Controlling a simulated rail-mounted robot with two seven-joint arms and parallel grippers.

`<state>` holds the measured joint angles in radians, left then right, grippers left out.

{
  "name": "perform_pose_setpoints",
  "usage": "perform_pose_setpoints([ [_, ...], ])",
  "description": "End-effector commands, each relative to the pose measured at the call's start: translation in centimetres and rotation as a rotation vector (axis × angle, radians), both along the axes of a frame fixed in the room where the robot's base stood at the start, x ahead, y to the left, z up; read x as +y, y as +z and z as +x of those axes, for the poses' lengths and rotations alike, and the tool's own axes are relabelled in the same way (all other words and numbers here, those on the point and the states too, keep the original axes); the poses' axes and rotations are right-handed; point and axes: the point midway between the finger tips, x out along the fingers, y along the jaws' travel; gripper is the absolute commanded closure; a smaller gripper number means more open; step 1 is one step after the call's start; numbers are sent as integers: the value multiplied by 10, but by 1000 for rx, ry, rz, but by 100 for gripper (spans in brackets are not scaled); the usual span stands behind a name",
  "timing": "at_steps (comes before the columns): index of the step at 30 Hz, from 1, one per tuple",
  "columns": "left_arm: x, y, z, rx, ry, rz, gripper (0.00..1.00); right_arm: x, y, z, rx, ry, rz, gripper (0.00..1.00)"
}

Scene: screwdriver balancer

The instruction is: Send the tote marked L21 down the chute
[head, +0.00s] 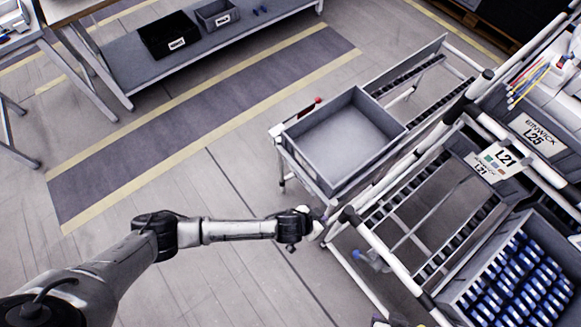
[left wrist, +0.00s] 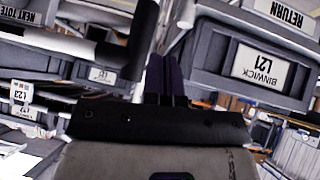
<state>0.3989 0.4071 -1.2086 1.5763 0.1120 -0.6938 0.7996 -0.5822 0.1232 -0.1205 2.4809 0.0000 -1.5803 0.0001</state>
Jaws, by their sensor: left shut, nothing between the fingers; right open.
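An empty grey tote (head: 345,140) rests on a stand at the near end of a rail in the head view; its label side is hidden there. In the left wrist view a grey tote (left wrist: 222,60) at the right bears a BINWICK L21 label (left wrist: 260,68), which appears upside down. My left gripper (head: 318,222) is below the grey tote's near side in the head view, shut and empty. Its dark fingers (left wrist: 166,82) show left of the labelled tote in the wrist view, with no clear contact. My right gripper is not in view.
A RETURN sign (left wrist: 285,10) is above the labelled tote. A roller rack stands right, with an L21 card (head: 505,158) and a bin of blue parts (head: 462,306). A table (head: 200,50) holding small bins is at the back. The floor between is clear.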

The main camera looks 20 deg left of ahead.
Motion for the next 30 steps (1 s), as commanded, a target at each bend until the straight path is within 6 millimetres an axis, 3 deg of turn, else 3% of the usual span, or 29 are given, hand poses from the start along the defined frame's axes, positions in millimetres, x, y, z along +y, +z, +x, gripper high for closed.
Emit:
perform_pose_setpoints([
  [1, 19, -3, 22, -20, -4, 27, 100, 1, 6, 0, 0, -1, 1, 57],
  [6, 80, -16, 74, -45, 6, 71, 100, 1, 14, 0, 0, -2, 4, 57],
  [12, 133, -15, 112, -61, 29, 101, 100, 3, 18, 1, -2, -5, 9, 57],
  [18, 152, -12, 125, -66, 40, 110, 100, 3, 19, 1, -2, -5, 9, 57],
  [30, 153, -29, 131, -66, 46, 110, 100, -1, -1, 1, -1, 1, -2, 57],
])
